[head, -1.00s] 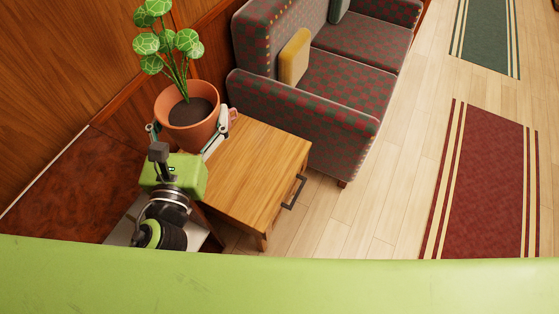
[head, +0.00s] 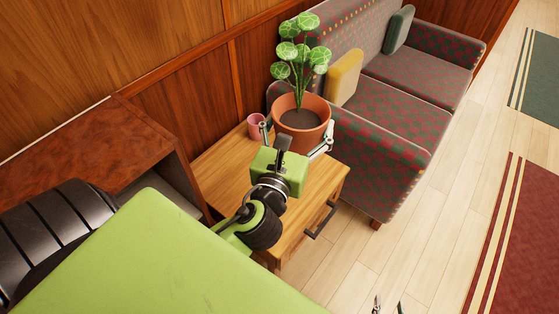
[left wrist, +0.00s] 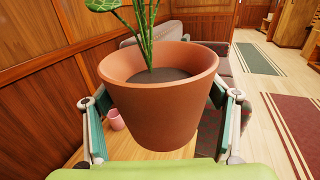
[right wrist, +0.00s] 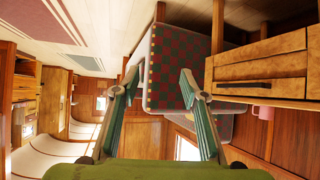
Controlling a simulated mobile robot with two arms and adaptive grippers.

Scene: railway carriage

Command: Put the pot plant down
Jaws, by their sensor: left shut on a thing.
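The pot plant, an orange-brown pot (head: 300,122) with round green leaves, is over the far right part of the small wooden table (head: 225,165). My left gripper (head: 295,138) is shut on the pot, one finger on each side. The left wrist view shows the pot (left wrist: 160,112) upright between the fingers, with the table top below. I cannot tell whether its base touches the table. My right gripper (right wrist: 152,80) is open and empty; in the head view only its fingertips (head: 388,305) show at the bottom edge, over the floor.
A pink cup (head: 256,126) stands on the table, left of the pot. A checked sofa (head: 375,160) with a yellow cushion (head: 344,77) adjoins the table's far right side. A dark-topped cabinet (head: 95,150) is at left. The table's near left top is clear.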

